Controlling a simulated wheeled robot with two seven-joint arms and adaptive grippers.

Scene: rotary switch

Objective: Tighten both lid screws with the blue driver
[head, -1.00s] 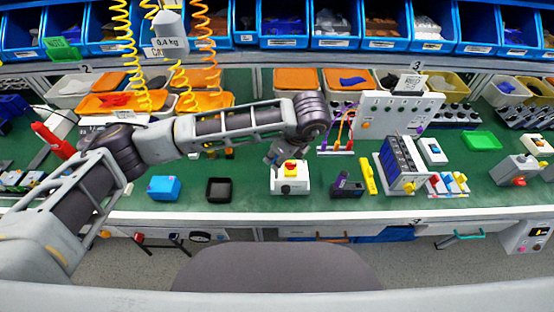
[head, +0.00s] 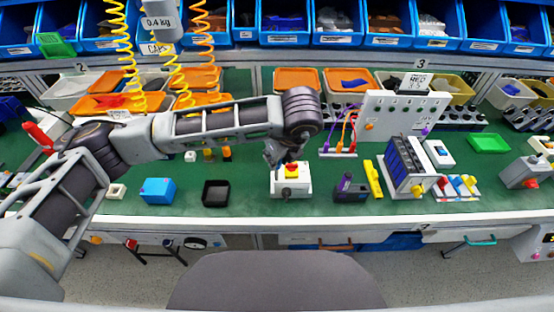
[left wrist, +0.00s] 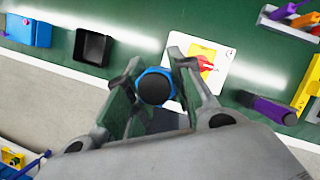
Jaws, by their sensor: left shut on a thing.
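The white switch box (head: 304,183) with a yellow plate and a red knob (head: 292,167) stands on the green bench near its front edge. It also shows in the left wrist view (left wrist: 222,62), with the knob (left wrist: 205,65) on top. My left gripper (head: 287,158) is above the box. In the left wrist view my left gripper (left wrist: 154,76) is shut on the blue driver (left wrist: 155,88), seen end-on as a blue ring with a black middle. The driver's tip is hidden in that view. The lid screws are too small to tell. My right gripper is not in view.
Left of the box are a black tray (head: 216,193) and a blue box (head: 158,190). To its right are a purple and black tool (head: 349,188), a yellow bar (head: 373,179) and a dark module rack (head: 404,165). Coiled hoses hang at the back left.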

